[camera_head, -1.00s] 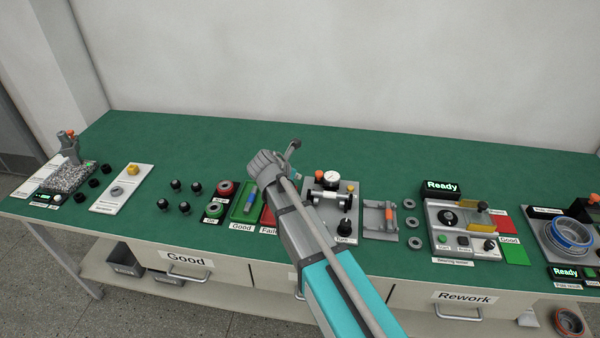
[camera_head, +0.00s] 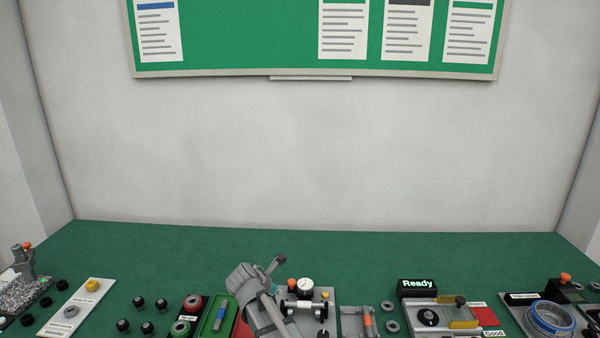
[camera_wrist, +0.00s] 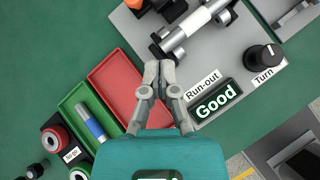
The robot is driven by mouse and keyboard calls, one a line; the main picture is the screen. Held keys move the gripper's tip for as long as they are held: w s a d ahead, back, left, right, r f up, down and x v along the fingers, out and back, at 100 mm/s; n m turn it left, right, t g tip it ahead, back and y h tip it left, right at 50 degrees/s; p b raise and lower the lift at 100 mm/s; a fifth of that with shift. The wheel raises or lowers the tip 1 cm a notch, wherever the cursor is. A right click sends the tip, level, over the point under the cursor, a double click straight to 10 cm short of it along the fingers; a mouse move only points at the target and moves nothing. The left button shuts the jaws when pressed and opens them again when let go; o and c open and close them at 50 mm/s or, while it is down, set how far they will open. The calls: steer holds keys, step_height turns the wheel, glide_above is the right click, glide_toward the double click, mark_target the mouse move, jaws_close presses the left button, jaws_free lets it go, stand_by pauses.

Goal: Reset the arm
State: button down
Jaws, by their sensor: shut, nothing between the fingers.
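My gripper (camera_wrist: 158,75) points down over the green bench in the wrist view, its two fingers together with nothing between them. The fingertips sit above the edge between a red tray (camera_wrist: 115,80) and the grey plate of the run-out fixture (camera_wrist: 235,60). In the head view my gripper (camera_head: 276,266) shows low in the middle, left of the dial gauge (camera_head: 305,287). My arm hides part of the red tray there.
A green tray (camera_wrist: 76,100) holds a blue and grey marker-like part (camera_wrist: 93,122). The fixture has a shaft (camera_wrist: 198,22), a black knob (camera_wrist: 262,56) and a display (camera_wrist: 215,100) reading Good. The rear bench strip (camera_head: 420,250) is clear. A notice board (camera_head: 250,40) hangs behind.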

steer(key=s+d+f+m+g, duration=0.1)
steer(key=s+d+m, duration=0.1)
steer(key=d+m, duration=0.2)
steer(key=s+d+f+m+g, duration=0.1)
steer(key=s+d+m, duration=0.1)
steer(key=d+m, duration=0.2)
steer(key=s+d+f+m+g+y, duration=0.1)
steer(key=s+d+m+g, duration=0.1)
steer(key=d, duration=0.4)
steer(key=shift+s+d+m, duration=0.15)
steer(key=shift+s+m, duration=0.1)
steer(key=shift+m, duration=0.45)
steer(key=shift+s+d+m, duration=0.15)
steer(key=shift+s+m, duration=0.05)
steer(key=shift+m, duration=0.5)
steer(key=s+d+f+m+g+y, duration=0.1)
steer(key=s+d+m+g+y, duration=0.2)
steer(key=s+d+m, duration=0.7)
steer(key=s+m, duration=0.1)
steer(key=m, duration=0.4)
steer(key=shift+f+y+p, duration=0.2)
steer(key=shift+y+p, duration=0.1)
